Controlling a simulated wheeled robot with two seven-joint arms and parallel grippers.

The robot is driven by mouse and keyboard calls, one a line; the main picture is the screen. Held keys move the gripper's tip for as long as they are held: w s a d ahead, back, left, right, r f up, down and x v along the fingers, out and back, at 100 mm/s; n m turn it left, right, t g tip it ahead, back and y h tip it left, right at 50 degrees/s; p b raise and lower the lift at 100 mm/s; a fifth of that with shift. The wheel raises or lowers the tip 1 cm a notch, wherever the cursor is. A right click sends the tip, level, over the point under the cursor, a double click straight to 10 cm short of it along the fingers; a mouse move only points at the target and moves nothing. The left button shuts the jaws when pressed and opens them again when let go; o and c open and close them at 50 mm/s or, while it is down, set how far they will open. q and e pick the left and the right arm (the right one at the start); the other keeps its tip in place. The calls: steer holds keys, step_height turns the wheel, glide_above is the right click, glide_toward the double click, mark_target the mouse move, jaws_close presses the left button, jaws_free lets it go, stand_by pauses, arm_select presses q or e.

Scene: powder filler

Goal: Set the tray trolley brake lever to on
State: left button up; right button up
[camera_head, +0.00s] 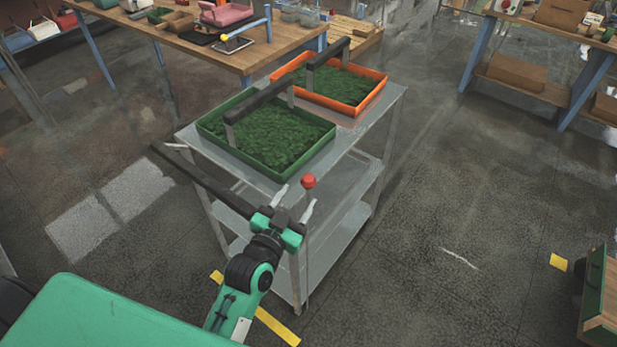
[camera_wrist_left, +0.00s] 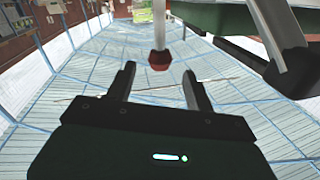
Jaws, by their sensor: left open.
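The tray trolley (camera_head: 345,150) is a grey metal cart with shelves. Its brake lever is a thin upright rod with a red knob (camera_head: 308,181) at the trolley's near corner. The red knob also shows in the left wrist view (camera_wrist_left: 159,61), centred just beyond the fingertips, with its shaft running to the top of the picture. My left gripper (camera_head: 296,198) is open and empty, its two fingers pointing toward the knob, one on each side in the picture. I cannot tell any contact. My right gripper is not in view.
A green tray (camera_head: 209,128) and an orange tray (camera_head: 375,97), both with dark handles, sit on the trolley top. A dark push bar (camera_head: 195,170) juts out left. Workbenches (camera_head: 180,38) stand behind. A green-sided wooden unit (camera_head: 596,290) is at lower right. Floor right of the trolley is clear.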

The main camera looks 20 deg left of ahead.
mark_target(308, 182)
arm_select(q)
steer(key=w, duration=0.2)
steer(key=w+p, duration=0.1)
steer(key=w, duration=0.1)
steer(key=w+d, duration=0.1)
steer(key=w, duration=0.1)
steer(key=shift+w, duration=0.25)
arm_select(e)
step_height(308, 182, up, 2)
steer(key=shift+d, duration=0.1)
